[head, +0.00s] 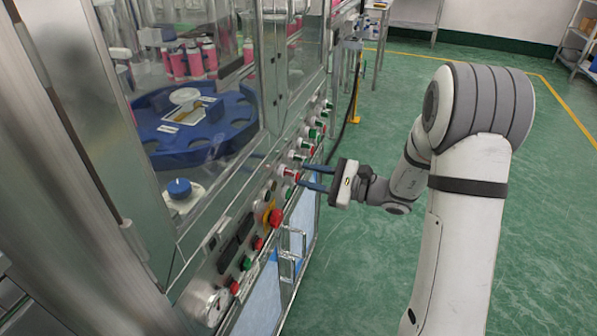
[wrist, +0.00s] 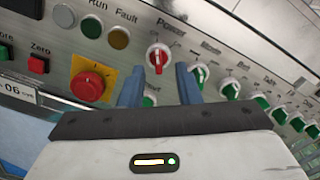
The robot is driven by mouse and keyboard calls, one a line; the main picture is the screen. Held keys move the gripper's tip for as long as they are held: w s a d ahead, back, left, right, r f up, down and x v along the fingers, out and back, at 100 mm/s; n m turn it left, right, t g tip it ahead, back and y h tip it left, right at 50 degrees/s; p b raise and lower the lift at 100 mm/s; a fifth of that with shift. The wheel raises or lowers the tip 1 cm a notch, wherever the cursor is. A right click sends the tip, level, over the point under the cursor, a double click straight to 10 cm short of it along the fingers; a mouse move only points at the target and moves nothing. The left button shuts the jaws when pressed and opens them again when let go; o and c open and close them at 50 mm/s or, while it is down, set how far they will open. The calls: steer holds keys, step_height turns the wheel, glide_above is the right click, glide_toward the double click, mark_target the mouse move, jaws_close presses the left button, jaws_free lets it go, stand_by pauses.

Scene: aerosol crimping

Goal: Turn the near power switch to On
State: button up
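The near power switch is a red knob on a white round base, under the label "Power", in the wrist view (wrist: 158,58). Its handle stands about upright in that view; its On/Off marks are too small to read. A red knob just ahead of my fingertips in the head view (head: 290,174) appears to be the same switch. My gripper (head: 303,176) is open and empty, facing the panel. In the wrist view its blue fingers (wrist: 159,70) lie to either side of the knob, slightly below it, seemingly short of gripping it.
A red emergency stop on a yellow plate (wrist: 88,86) lies left of the switch. A row of green-and-white knobs (wrist: 200,74) runs to the right. A metal door handle (head: 291,250) juts out below the panel. Open green floor (head: 540,200) lies right.

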mark_target(293, 172)
steer(key=shift+x, duration=1.55)
steer(key=shift+c, duration=0.2)
